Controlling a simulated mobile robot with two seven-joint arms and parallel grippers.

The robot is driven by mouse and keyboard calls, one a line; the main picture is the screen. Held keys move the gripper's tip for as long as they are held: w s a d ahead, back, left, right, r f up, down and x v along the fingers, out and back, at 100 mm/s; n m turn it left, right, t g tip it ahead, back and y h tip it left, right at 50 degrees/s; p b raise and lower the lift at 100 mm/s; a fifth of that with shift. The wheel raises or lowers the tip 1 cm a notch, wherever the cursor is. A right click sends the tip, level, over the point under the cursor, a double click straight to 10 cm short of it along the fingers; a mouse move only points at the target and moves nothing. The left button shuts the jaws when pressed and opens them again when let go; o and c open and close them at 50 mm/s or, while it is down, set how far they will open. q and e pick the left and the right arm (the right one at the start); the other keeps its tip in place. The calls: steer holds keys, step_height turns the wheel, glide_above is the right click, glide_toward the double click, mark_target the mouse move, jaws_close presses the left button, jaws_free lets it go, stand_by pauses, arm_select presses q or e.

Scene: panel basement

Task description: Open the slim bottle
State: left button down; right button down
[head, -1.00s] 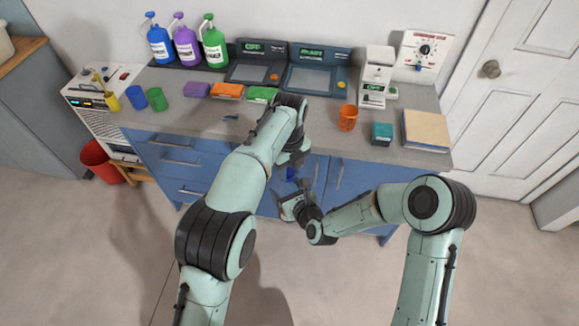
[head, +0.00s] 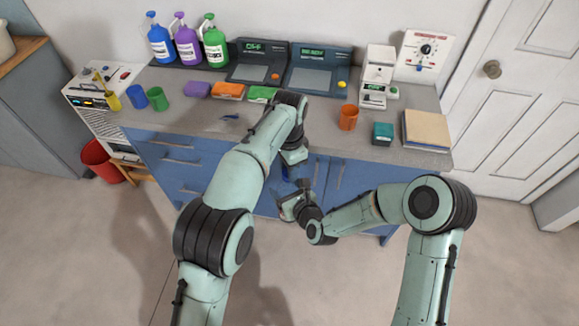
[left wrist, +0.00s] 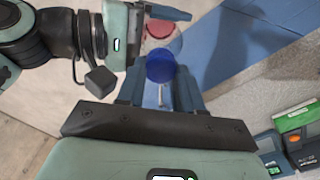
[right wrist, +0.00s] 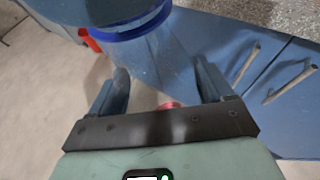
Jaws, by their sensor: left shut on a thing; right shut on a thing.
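My left gripper (head: 290,172) is above my right gripper (head: 293,203), both in front of the blue cabinet. In the left wrist view a round blue cap (left wrist: 160,68) sits between the left fingers, seen from its top. In the right wrist view the right fingers are shut around the clear, see-through body of the slim bottle (right wrist: 158,62). A blue ring shows at its upper end. In the head view the arms hide most of the bottle. I cannot tell whether the cap is seated or loose.
The counter (head: 200,135) behind the grippers carries sponges, cups and two dark devices. Large blue, purple and green jugs (head: 187,42) stand at the back left. A red bucket (head: 102,160) is on the floor at left. The floor in front is clear.

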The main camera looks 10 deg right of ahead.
arm_select(q)
steer(key=n, duration=0.4)
steer(key=shift+w+d+r+n, duration=0.1)
steer(key=shift+w+r+n, duration=0.1)
steer(key=shift+n, duration=0.1)
arm_select(e)
steer(key=shift+s+a, duration=0.2)
steer(key=shift+a, duration=0.25)
arm_select(q)
steer(key=n, duration=0.4)
steer(key=shift+n, duration=0.3)
steer(key=n, duration=0.8)
steer(key=shift+s+n, duration=0.1)
steer(key=shift+n, duration=0.2)
steer(key=n, duration=0.4)
steer(key=shift+s+n, duration=0.1)
steer(key=shift+n, duration=0.2)
steer(key=n, duration=0.4)
steer(key=shift+n, duration=0.3)
arm_select(e)
steer(key=shift+d, duration=0.1)
arm_select(q)
steer(key=n, duration=0.4)
steer(key=shift+s, duration=0.1)
steer(key=n, duration=0.6)
steer(key=shift+s+d, duration=0.1)
